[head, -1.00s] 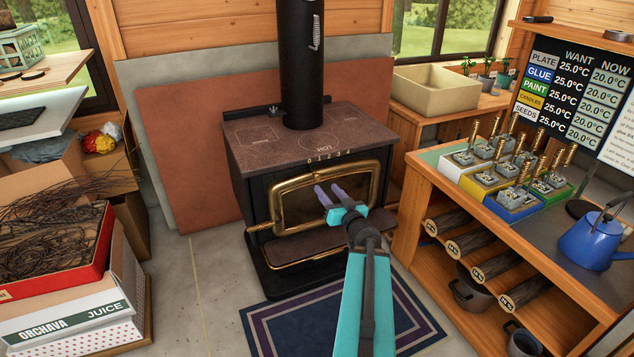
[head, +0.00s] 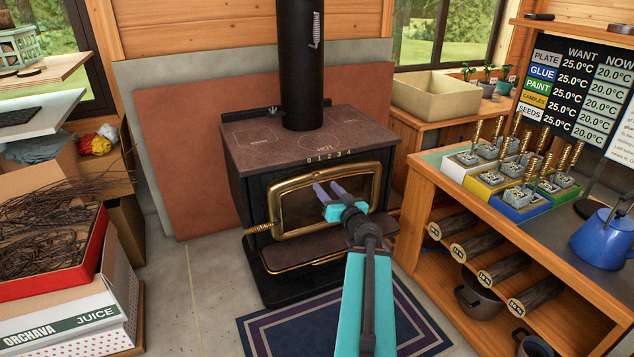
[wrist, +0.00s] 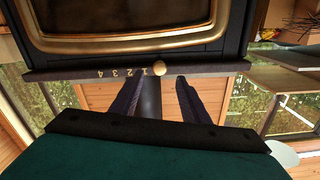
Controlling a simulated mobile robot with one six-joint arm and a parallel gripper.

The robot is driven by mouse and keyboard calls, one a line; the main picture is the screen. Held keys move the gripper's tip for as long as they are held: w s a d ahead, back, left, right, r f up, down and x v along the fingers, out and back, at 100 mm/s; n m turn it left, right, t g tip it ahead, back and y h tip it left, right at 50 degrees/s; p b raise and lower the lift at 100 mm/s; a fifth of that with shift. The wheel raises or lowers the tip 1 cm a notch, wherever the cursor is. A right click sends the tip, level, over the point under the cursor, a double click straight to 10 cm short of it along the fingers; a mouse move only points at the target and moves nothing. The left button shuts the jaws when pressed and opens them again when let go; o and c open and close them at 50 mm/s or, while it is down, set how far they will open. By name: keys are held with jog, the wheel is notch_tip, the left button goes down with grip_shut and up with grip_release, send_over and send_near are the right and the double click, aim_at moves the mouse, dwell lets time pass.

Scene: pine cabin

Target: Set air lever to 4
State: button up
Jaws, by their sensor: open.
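The air lever's round brass knob (wrist: 159,67) shows in the wrist view at the stove's front edge. It sits beside the 1, at the right end of the row of numbers (wrist: 115,73), where the 0 is not visible. In the head view the numbers 0 to 4 (head: 329,155) run along the front of the black wood stove (head: 262,150); I cannot make out the knob there. My gripper (head: 328,187) is open and empty in front of the stove's glass door. In the wrist view the fingertips (wrist: 161,79) are on either side of the knob's line, apparently short of it.
A shelf unit (head: 425,168) with logs, pots and a blue kettle (head: 598,238) stands close on the right. Boxes with twigs (head: 62,300) are on the left. A striped rug (head: 300,325) lies before the stove. Bare floor (head: 185,290) is free at left.

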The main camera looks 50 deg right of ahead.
aim_at(319, 177)
jog(key=shift+w+f+b, duration=0.1)
jog(key=shift+b, duration=0.7)
jog(key=b+x, duration=0.3)
jog(key=shift+b, duration=0.4)
jog(key=shift+x, duration=2.6)
jog(key=shift+d, duration=0.1)
grip_shut()
